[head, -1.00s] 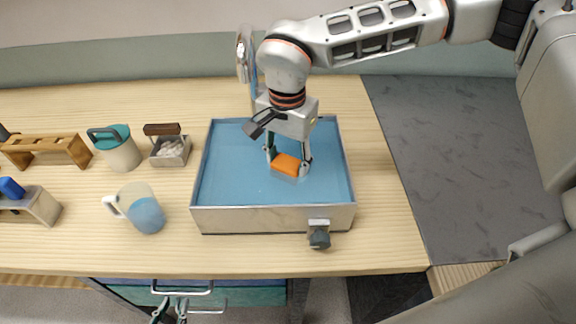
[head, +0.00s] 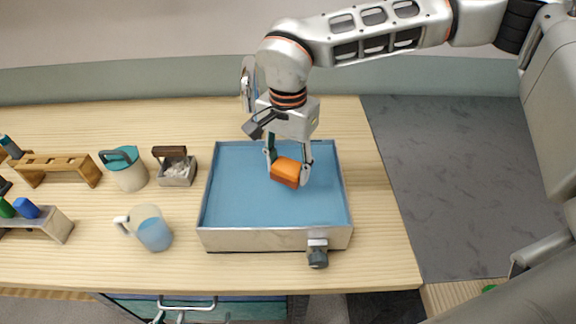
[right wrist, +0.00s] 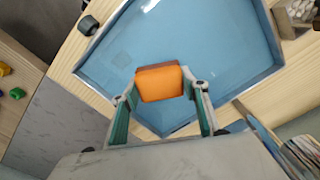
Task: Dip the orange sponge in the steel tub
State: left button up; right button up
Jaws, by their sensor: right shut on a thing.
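The orange sponge (head: 286,170) is held between the fingertips of my right gripper (head: 288,158), over the blue water in the steel tub (head: 262,240). Its top is bright orange and its lower side is darker red-brown. It appears to be clear of the water. In the right wrist view the sponge (right wrist: 160,84) sits between the two fingers, with the blue water behind it. My left gripper (head: 170,317) shows only as fingertips at the bottom edge, in front of the drawers; its opening is unclear.
A clear jug of blue liquid (head: 152,230) stands left of the tub. A teal-lidded pot (head: 126,170), a small box with a brown handle (head: 176,172) and wooden racks (head: 55,168) stand further left. A dark valve (head: 317,257) sticks out at the tub's front.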

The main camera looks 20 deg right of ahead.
jog(key=shift+r, duration=0.1)
jog(key=shift+r+p, duration=0.9)
jog(key=shift+r, duration=1.5)
